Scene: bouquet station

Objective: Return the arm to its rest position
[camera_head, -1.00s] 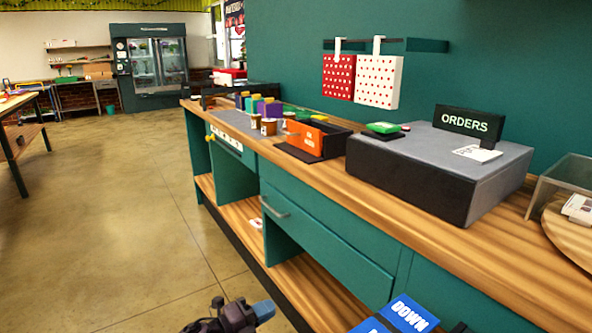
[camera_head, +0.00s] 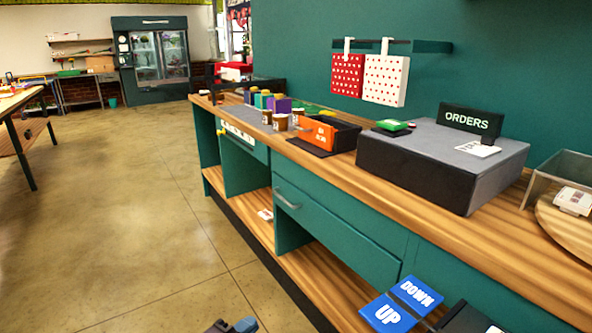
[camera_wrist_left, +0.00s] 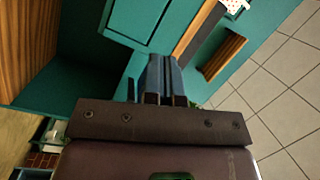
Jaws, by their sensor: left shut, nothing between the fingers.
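My left gripper (camera_head: 234,326) shows only as a small dark and blue tip at the bottom edge of the head view, over the floor in front of the counter. In the left wrist view its two blue-grey fingers (camera_wrist_left: 161,76) are together with nothing between them. Teal cabinet panels and a wooden shelf lie beyond the fingers there. They touch nothing that I can see. My right gripper is not in view.
The long teal counter (camera_head: 340,171) with a wooden top runs along the right. On it stand an ORDERS box (camera_head: 430,160), an orange-fronted tray (camera_head: 322,133) and several small containers. Blue UP and DOWN panels (camera_head: 402,303) are at the bottom. The floor (camera_head: 110,200) at left is clear.

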